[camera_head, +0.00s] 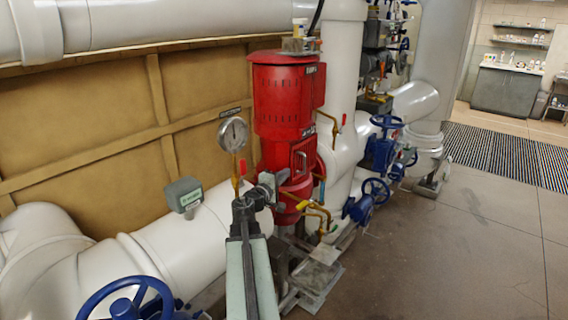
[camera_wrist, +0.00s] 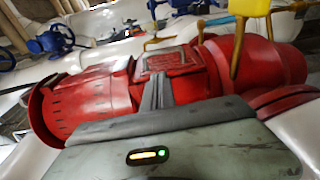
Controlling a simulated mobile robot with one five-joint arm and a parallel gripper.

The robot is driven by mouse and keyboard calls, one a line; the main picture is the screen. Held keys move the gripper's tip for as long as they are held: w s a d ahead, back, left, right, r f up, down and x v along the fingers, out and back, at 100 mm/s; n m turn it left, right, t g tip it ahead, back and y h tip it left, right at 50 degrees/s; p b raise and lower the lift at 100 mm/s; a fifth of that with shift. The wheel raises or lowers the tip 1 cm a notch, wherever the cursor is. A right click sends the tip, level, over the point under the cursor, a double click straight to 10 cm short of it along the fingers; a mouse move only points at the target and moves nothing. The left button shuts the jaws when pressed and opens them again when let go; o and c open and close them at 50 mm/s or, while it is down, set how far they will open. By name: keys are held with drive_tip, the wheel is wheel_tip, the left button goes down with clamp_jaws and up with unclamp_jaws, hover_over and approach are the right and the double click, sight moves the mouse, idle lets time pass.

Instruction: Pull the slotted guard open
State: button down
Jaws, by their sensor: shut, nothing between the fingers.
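The red pump housing stands upright against the white pipes. Its slotted guard (camera_head: 284,98) is the upper red drum with rows of small slots; the slots also show at the left in the wrist view (camera_wrist: 88,108). A red panel with a light handle (camera_head: 302,158) sits lower on the housing. I cannot tell whether the guard is a separate door. My gripper (camera_head: 281,178) is in front of the lower housing, below the slotted drum. In the wrist view its fingers (camera_wrist: 157,76) are together and empty, pointing at a raised rectangular red plate (camera_wrist: 172,61). Contact is unclear.
A round gauge (camera_head: 233,134) and a grey-green box (camera_head: 184,194) stand left of the housing. Yellow pipework (camera_head: 316,212) and blue valve wheels (camera_head: 376,191) lie to the right. A blue handwheel (camera_head: 125,303) is at lower left. The floor (camera_head: 440,265) at right is clear.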

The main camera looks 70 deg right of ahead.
sight(297, 163)
drive_tip(key=d, duration=0.6)
drive_tip(key=s+d, duration=0.1)
drive_tip(key=d, duration=0.3)
drive_tip(key=shift+s, duration=0.1)
drive_tip(key=shift+a, duration=0.1)
drive_tip(key=shift+a, duration=0.1)
